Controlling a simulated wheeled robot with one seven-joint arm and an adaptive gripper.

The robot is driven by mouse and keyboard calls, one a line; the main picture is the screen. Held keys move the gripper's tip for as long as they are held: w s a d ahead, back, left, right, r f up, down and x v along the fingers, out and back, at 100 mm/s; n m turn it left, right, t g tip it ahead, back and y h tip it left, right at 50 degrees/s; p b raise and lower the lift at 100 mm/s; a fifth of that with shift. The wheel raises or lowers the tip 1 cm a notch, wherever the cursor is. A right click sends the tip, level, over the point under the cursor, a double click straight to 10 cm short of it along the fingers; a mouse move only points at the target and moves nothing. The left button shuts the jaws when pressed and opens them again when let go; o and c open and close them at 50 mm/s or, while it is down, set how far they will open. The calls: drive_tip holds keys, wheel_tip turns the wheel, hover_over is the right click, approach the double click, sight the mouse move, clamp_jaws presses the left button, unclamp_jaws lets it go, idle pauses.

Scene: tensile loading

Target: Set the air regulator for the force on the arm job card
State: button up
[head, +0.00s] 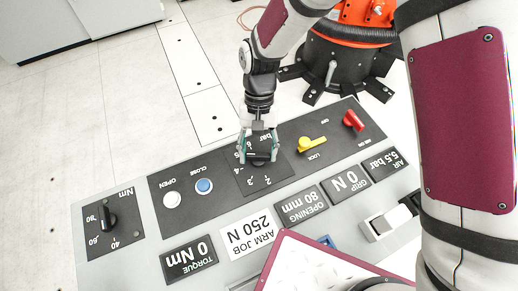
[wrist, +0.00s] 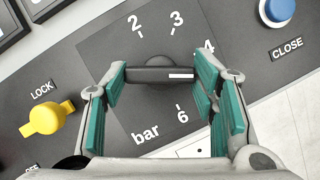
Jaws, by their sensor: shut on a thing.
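The air regulator is a black bar-shaped knob (wrist: 150,76) on a dark dial plate marked 2, 3, 4, 6 and bar. Its white stripe lies toward the right in the wrist view, below the 4; a mark between 4 and 6 is hidden by the finger. My gripper (head: 259,152) is shut on the knob, one teal pad at each end. The arm job card (head: 250,236) is white and reads 250 N. The air display (head: 384,163) reads 5.5 bar. The grip display (head: 346,182) reads 0 N.
A yellow lock switch (head: 312,145) and a red air switch (head: 353,120) stand right of the knob. White open (head: 172,200) and blue close (head: 204,186) buttons and a torque knob (head: 107,217) lie left. Opening display (head: 302,205) reads 80 mm; torque display (head: 189,259), 0 Nm.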

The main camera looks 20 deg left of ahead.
drive_tip(key=shift+n, duration=0.6)
drive_tip(key=o, duration=1.2)
drive_tip(key=shift+c, duration=0.2)
drive_tip(key=v, duration=1.2)
drive_tip(key=shift+a, duration=0.2)
drive_tip(key=shift+s, duration=0.1)
